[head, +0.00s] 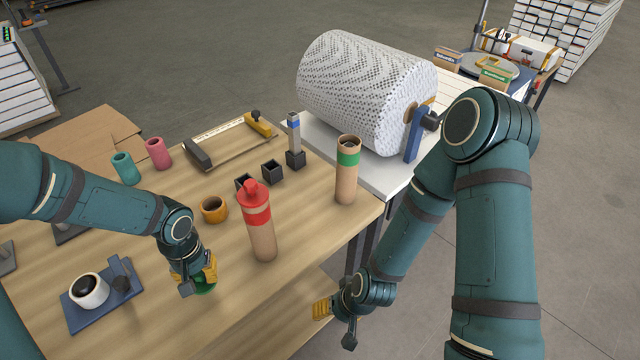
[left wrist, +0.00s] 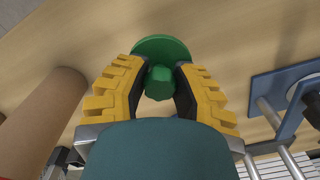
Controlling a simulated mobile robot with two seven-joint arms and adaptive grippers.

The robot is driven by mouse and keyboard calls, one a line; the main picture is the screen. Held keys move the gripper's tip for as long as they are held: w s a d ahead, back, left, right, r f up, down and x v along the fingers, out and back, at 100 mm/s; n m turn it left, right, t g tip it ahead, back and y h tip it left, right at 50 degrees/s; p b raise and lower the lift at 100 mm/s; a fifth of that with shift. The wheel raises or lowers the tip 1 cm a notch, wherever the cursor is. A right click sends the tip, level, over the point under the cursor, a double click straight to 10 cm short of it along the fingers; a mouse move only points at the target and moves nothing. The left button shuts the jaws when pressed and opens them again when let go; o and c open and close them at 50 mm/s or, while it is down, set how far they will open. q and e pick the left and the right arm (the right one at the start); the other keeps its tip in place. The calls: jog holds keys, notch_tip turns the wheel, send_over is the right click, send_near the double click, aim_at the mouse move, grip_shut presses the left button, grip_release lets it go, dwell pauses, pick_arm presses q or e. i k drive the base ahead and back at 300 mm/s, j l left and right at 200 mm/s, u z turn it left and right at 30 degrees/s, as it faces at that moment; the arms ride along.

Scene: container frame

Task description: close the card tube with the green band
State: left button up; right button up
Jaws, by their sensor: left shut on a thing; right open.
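The card tube with the green band (head: 347,158) stands upright near the right edge of the wooden table, its top end uncapped. A green cap (head: 205,288) with a knob is at the front of the table, mostly hidden under my left gripper (head: 197,277). In the left wrist view the green cap (left wrist: 162,52) shows its round disc and knob between the yellow fingers, and my left gripper (left wrist: 157,85) is shut on the knob. I cannot tell whether the cap touches the table. My right gripper (head: 335,322) is open and empty, beyond the table's front right edge.
A red-banded card tube (head: 260,225) with a red cap stands between my left gripper and the green-banded tube. An orange ring (head: 213,209), black holders (head: 272,171) and a blue stand with a white roll (head: 90,291) are nearby.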

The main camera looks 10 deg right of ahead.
aim_at(347, 158)
jog(key=l+u, duration=0.15)
jog(key=l, duration=0.4)
jog(key=k+l+u, duration=0.2)
jog(key=l, duration=0.3)
jog(key=l+u, duration=0.25)
jog(key=l, duration=0.6)
jog(key=i+l+u, duration=0.2)
jog(key=l, duration=0.55)
jog(key=l+u, duration=0.25)
jog(key=l, duration=0.5)
